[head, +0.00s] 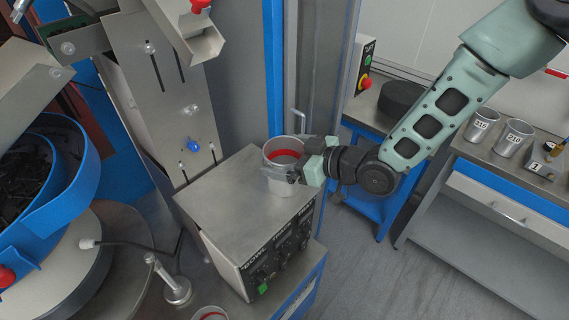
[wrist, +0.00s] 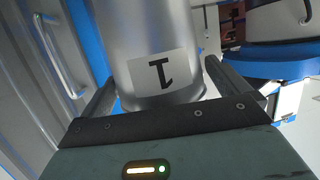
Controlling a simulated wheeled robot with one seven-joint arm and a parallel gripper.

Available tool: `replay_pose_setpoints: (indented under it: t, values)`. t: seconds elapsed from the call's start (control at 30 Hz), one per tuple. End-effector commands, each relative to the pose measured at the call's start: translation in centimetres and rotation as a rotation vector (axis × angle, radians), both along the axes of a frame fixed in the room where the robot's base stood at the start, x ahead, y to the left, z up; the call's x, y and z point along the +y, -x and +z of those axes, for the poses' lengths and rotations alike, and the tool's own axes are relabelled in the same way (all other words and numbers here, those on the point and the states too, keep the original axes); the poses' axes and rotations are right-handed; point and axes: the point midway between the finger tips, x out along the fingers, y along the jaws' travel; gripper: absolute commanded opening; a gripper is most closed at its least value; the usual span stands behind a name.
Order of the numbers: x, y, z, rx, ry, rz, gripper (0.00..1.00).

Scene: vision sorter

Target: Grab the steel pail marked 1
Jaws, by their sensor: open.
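The steel pail marked 1 (head: 283,156) stands upright on top of a grey metal control box (head: 232,190) in the head view. A red band shows inside its rim. In the wrist view the pail (wrist: 150,35) fills the middle, its white label with a black 1 appearing upside down. My gripper (head: 297,172) is at the pail's right side in the head view. In the wrist view the open fingers of my gripper (wrist: 160,85) lie on either side of the pail. I cannot tell whether either finger touches it.
A metal chute (head: 165,80) rises behind the box at left. A blue bowl feeder (head: 60,175) stands at far left. Another pail (head: 209,313) shows at the bottom edge. Pails marked 31 (head: 481,126) and 21 (head: 513,138) stand on a bench at right.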

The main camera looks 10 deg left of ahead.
Motion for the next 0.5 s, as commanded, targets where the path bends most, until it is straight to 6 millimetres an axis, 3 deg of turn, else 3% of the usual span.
replay_pose_setpoints:
  t: [0.3, 0.37, 0.5]
  values:
    - [0.56, -0.24, -0.29, 0.000, 0.001, -0.001, 1.00]
    - [0.57, -0.23, -0.29, 0.000, 0.001, -0.001, 0.86]
    - [0.56, -0.22, -0.28, 0.000, 0.001, -0.001, 0.47]
